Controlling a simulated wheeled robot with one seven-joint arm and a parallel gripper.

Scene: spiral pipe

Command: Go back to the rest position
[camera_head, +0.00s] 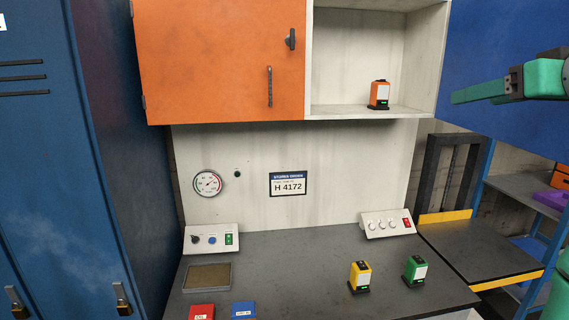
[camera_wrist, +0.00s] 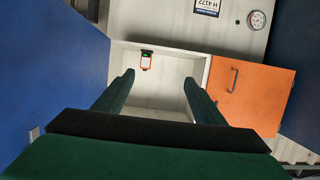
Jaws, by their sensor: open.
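My gripper (camera_head: 478,92) is at the upper right in the head view, in front of a blue panel and to the right of the open cabinet compartment. In the wrist view my gripper (camera_wrist: 159,77) has its two green fingers wide apart with nothing between them. An orange device (camera_head: 379,94) stands upright on the compartment shelf (camera_head: 345,111). The orange device also shows in the wrist view (camera_wrist: 147,60), beyond the fingertips and apart from them.
The orange cabinet door (camera_head: 220,60) is shut. The blue panel (camera_head: 500,40) stands right of the compartment. A yellow device (camera_head: 360,276) and a green device (camera_head: 415,270) stand on the grey worktop (camera_head: 300,260), near control boxes, a tray (camera_head: 208,277) and red and blue blocks. Blue lockers (camera_head: 60,150) stand left.

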